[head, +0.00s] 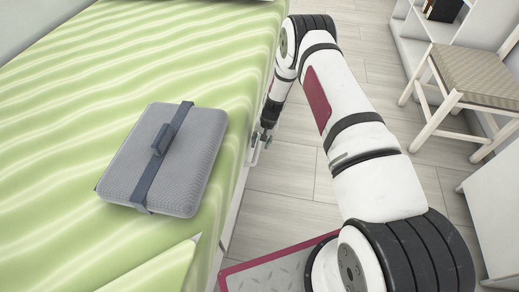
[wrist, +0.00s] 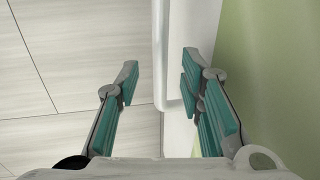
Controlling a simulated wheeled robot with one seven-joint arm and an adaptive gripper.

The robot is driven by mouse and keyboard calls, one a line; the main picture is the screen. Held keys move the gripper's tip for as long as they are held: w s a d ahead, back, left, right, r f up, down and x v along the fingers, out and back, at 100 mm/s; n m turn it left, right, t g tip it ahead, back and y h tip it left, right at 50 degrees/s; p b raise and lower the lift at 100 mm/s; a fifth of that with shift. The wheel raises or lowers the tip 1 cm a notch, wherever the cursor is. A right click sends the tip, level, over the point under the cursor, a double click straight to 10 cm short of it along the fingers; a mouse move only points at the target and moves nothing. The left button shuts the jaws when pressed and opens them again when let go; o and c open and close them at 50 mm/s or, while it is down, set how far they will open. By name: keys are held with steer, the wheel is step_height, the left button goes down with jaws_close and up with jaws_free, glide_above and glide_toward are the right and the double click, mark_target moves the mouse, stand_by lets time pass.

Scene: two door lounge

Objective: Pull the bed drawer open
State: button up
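The bed (head: 75,60) with a green striped cover fills the left of the head view. Its side drops to the floor beside my arm. My gripper (head: 258,146) is low against that side, small and partly hidden in the head view. In the wrist view my gripper (wrist: 160,85) has its two teal-padded fingers wide apart. A white edge or panel (wrist: 174,60) of the bed side lies between and beyond the fingers, nearer the right finger. I cannot tell whether a finger touches it.
A grey strapped case (head: 185,170) lies on the bed. A chair (head: 470,85) and a white shelf (head: 415,45) stand at the right, with a white cabinet (head: 495,200) below. Plank floor (head: 285,165) between bed and chair is clear around my arm.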

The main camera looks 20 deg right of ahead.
mark_target(259, 148)
steer(key=shift+b+x, duration=0.5)
steer(key=shift+x, duration=1.15)
jaws_close()
